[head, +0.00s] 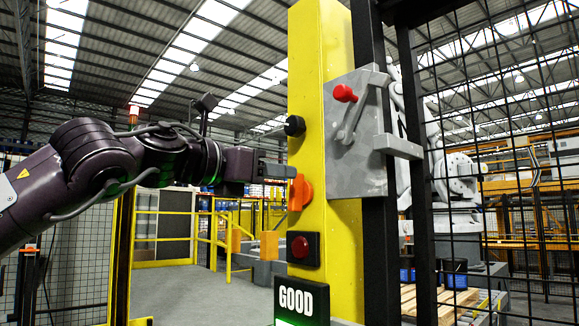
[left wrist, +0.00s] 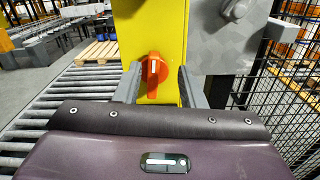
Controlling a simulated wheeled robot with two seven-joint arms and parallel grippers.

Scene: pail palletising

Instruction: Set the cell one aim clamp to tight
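An orange rotary knob (head: 300,192) sits on the side of a yellow post (head: 308,110). A grey plate (head: 358,165) on the post carries a lever with a red ball end (head: 345,93). No readable label tells which of these is the aim clamp. My left gripper (head: 277,169) is in front of the post, by the orange knob. In the left wrist view, the knob (left wrist: 154,76) shows between the two spread grey fingers (left wrist: 157,86), with a gap on each side. The gripper is open and holds nothing. My right gripper is not in view.
A black knob (head: 294,126) is above the orange one and a red button (head: 302,247) is below it. A GOOD sign (head: 301,300) is at the bottom. Black mesh fencing (head: 500,190) stands right of the post. A roller conveyor (left wrist: 60,105) shows in the left wrist view.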

